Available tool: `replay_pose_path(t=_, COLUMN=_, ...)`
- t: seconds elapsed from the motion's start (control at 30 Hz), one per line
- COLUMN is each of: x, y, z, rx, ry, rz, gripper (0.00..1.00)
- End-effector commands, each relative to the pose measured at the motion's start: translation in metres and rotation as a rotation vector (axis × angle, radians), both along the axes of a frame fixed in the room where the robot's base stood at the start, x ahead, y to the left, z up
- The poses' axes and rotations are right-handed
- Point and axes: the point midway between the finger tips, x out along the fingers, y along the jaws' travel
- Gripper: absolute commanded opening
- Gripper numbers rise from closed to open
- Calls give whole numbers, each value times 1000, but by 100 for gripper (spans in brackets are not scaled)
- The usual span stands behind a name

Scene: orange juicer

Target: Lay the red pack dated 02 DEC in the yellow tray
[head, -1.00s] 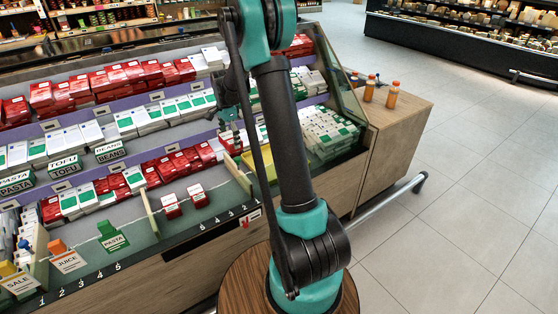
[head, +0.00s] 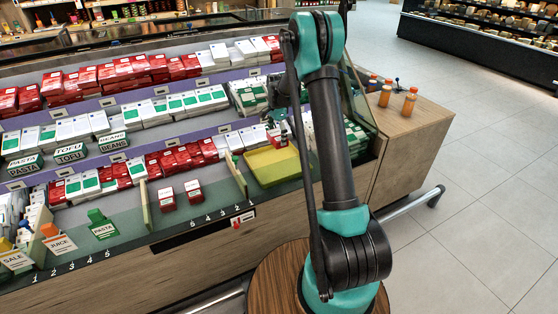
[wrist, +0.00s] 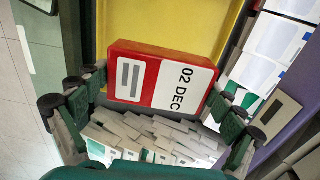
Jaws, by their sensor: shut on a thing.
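The red pack (wrist: 160,80) has a white label reading 02 DEC, and my gripper (wrist: 158,98) is shut on it, fingers at its two sides. In the wrist view the pack lies across the near part of the yellow tray (wrist: 175,20). In the head view the yellow tray (head: 265,172) looks empty on the counter, beside a divider. My gripper (head: 278,118) is over the tray's back edge, with the pack (head: 280,141) below it. The pack seems to be above the tray; its exact height cannot be told.
White and green packs (head: 357,138) stand right of the tray, partly behind my arm. Two red packs (head: 193,190) stand left of the divider (head: 236,174). Rows of red packs (head: 180,157) lie further left. Orange bottles (head: 409,104) stand on the wooden end.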

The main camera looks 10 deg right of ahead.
Motion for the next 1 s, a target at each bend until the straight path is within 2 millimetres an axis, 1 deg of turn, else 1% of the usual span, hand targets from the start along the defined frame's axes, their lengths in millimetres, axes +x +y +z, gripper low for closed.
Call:
replay_pose_path(t=0.03, x=1, y=0, z=-13, rx=0, ry=0, rz=0, gripper=60)
replay_pose_path(t=0.1, x=1, y=0, z=-30, rx=0, ry=0, rz=0, gripper=60)
replay_pose_path(t=0.2, x=0, y=0, z=-54, rx=0, ry=0, rz=0, gripper=60)
replay_pose_path(t=0.3, x=0, y=0, z=-72, rx=0, ry=0, rz=0, gripper=60)
replay_pose_path(t=0.4, x=0, y=0, z=-83, rx=0, ry=0, rz=0, gripper=60)
replay_pose_path(t=0.57, x=0, y=0, z=-91, rx=0, ry=0, rz=0, gripper=60)
replay_pose_path(t=0.63, x=0, y=0, z=-97, rx=0, ry=0, rz=0, gripper=60)
replay_pose_path(t=0.83, x=0, y=0, z=-126, rx=0, ry=0, rz=0, gripper=60)
replay_pose_path(t=0.9, x=0, y=0, z=-131, rx=0, ry=0, rz=0, gripper=60)
replay_pose_path(t=1.0, x=0, y=0, z=-131, rx=0, ry=0, rz=0, gripper=60)
